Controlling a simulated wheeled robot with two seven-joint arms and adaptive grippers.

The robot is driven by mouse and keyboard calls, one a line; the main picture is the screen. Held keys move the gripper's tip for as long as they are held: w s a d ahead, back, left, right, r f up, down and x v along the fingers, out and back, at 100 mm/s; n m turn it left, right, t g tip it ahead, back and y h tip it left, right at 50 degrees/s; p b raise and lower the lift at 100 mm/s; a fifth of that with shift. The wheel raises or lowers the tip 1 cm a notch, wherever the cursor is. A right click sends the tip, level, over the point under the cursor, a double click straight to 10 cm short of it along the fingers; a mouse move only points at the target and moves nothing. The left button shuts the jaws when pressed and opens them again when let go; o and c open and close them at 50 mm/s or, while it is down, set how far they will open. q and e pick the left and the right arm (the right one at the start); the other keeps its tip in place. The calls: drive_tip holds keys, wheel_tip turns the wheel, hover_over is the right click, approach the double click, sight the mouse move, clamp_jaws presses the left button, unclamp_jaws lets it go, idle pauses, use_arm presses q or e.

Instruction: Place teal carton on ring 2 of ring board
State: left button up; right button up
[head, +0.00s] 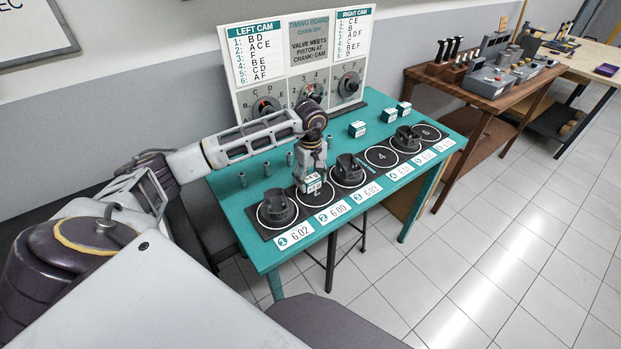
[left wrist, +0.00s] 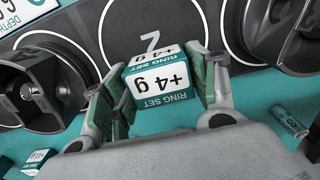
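A teal-and-white carton (head: 314,187) marked "RING SET +4 g" is between the fingers of my left gripper (head: 313,178). In the left wrist view the carton (left wrist: 163,88) fills the gap between the fingers of the gripper (left wrist: 160,80), which look shut on its sides. The black ring board (head: 362,179) runs along the table's front side. The carton is over the near part of ring 2 (left wrist: 152,28), whose number shows beyond it; whether it touches the board I cannot tell. My right gripper is not in view.
Dark pistons stand on ring 1 (head: 276,207), ring 3 (head: 348,168) and ring 5 (head: 407,139). Rings 4 and 6 look empty. Several small metal cylinders (head: 242,180) and other teal cartons (head: 357,129) stand farther back, before the timing board (head: 309,60).

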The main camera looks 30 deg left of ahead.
sight(311, 176)
use_arm(q)
drive_tip(key=shift+o, duration=0.9)
drive_tip(key=shift+r, duration=0.4)
wheel_tip(311, 176, up, 4)
drive_tip(key=shift+r, duration=0.1)
wheel_tip(311, 176, up, 7)
drive_tip(key=shift+r, duration=0.15)
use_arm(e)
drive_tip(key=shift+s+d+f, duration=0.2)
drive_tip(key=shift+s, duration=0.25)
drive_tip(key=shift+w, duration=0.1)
